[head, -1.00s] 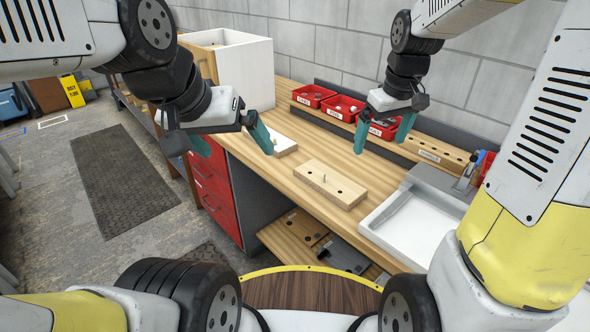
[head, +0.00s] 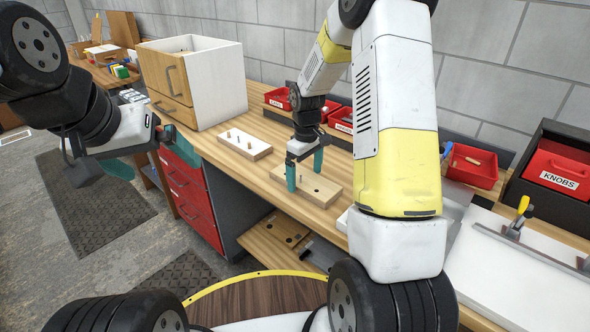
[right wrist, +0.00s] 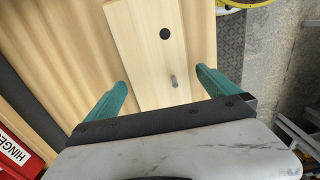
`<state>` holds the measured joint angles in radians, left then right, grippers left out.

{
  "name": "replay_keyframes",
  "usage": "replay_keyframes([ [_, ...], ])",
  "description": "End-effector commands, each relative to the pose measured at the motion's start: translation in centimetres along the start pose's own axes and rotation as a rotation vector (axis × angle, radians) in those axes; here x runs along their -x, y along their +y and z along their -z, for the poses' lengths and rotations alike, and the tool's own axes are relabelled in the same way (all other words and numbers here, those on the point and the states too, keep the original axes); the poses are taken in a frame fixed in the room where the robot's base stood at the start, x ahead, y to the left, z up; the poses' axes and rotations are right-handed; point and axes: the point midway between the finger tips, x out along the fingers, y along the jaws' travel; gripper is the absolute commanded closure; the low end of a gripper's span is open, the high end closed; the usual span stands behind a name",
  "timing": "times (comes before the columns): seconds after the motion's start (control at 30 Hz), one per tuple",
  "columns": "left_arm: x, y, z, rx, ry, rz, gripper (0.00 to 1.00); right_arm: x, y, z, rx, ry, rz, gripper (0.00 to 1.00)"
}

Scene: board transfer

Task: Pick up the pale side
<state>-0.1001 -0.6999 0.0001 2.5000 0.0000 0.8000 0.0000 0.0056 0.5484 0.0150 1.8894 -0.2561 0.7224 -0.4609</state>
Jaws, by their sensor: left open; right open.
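A pale wooden board (head: 331,183) with dark holes and a short peg lies flat on the workbench. My right gripper (head: 305,176) is over this board, fingers pointing down and open. In the right wrist view the board (right wrist: 150,62) runs up between the open fingers (right wrist: 163,80), with a grey peg and a dark hole on its face. I cannot tell whether the fingers touch it. A second pale board (head: 250,149) with several upright pegs lies further left, toward the cabinet. My left gripper (head: 150,157) is open and empty, left of the bench above the floor.
A white cabinet (head: 222,85) with wooden drawer fronts stands at the bench's far left. Red bins (head: 278,99) line the back, and a red bin labelled knobs (head: 556,170) sits far right. Red drawers (head: 192,203) are below the bench. A white panel (head: 520,265) is at right.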

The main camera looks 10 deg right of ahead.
Motion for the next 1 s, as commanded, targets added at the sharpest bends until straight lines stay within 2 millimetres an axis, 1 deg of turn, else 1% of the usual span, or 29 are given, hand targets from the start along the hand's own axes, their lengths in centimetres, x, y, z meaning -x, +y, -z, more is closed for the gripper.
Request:
replay_keyframes([
  [0.03,0.0,0.0,0.0,0.0,0.0,0.0,0.0,-0.57,-0.04,0.0,0.001,-0.001,0.001,0.0],
  [0.1,0.0,0.0,0.0,0.0,0.0,0.0,0.0,-0.99,-0.05,-0.01,0.0,-0.001,0.001,0.0],
  [0.33,0.0,0.0,0.0,0.0,0.0,0.0,0.0,-1.08,-0.04,0.03,0.0,0.001,0.0,0.0],
  [0.37,0.0,-0.01,0.0,0.0,0.0,0.0,0.0,-1.08,-0.04,0.03,0.0,0.001,0.0,0.04],
  [0.4,0.0,-0.01,0.0,0.0,0.0,0.0,0.0,-1.07,-0.05,0.03,0.0,0.001,0.0,0.12],
  [0.47,0.0,-0.01,0.0,0.0,0.0,0.0,0.0,-1.06,-0.05,0.03,0.0,0.001,0.0,0.24],
  [0.5,0.01,-0.01,0.0,0.0,0.0,0.0,0.0,-1.06,-0.05,0.03,0.0,0.001,0.0,0.31],
  [0.57,0.01,0.0,0.0,0.0,0.0,0.0,0.0,-1.05,-0.05,0.03,0.0,0.001,0.0,0.43],
  [0.6,0.01,0.0,0.0,0.0,0.0,0.0,0.0,-1.05,-0.05,0.03,0.0,0.001,0.0,0.51],
  [0.73,0.01,0.0,0.0,0.0,0.0,0.0,0.0,-1.04,-0.04,0.04,0.0,0.001,0.0,0.77],
  [0.77,0.01,0.0,0.0,0.0,0.0,0.0,0.0,-0.99,-0.02,0.07,0.0,0.002,-0.001,0.78],
  [1.0,0.01,-0.01,0.0,0.0,0.0,0.0,0.0,-0.69,0.0,0.09,0.0,0.003,-0.002,0.78],
])
